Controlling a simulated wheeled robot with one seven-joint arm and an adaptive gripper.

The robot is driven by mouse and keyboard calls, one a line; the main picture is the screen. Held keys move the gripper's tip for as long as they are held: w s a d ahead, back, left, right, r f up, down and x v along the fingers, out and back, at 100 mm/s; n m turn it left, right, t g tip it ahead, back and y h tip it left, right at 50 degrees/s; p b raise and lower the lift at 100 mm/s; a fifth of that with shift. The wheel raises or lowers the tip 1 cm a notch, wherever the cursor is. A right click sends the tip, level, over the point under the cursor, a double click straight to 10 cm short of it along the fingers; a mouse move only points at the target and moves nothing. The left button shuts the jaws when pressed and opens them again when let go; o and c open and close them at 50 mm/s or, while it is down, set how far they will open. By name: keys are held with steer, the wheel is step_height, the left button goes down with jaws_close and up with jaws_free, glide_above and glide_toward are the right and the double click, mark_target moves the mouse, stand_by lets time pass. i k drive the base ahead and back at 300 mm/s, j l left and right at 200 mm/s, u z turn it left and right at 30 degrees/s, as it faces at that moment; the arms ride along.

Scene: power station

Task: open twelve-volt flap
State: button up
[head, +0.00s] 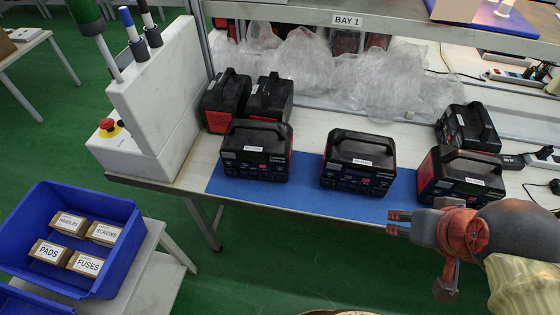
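Several black power stations with red trim and top handles stand on the bench. One stands at the front left (256,152), one at the front middle (359,163) and one at the front right (461,176). Their fronts carry white labels and small panels. The twelve-volt flap is too small to pick out on any of them. My gripper (394,222) is at the right, pointing left, in front of the blue mat (305,198) and below the front right station. It appears apart from every station.
More stations stand behind, at left (270,97) and right (468,128). Clear plastic wrap (385,82) lies at the back. A white control box with a red button (108,127) bounds the bench's left end. A blue bin (122,212) holds small boxes. A shelf edge (400,27) overhangs.

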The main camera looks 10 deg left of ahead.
mark_target(230, 172)
steer(key=l, duration=1.55)
steer(key=u, duration=1.7)
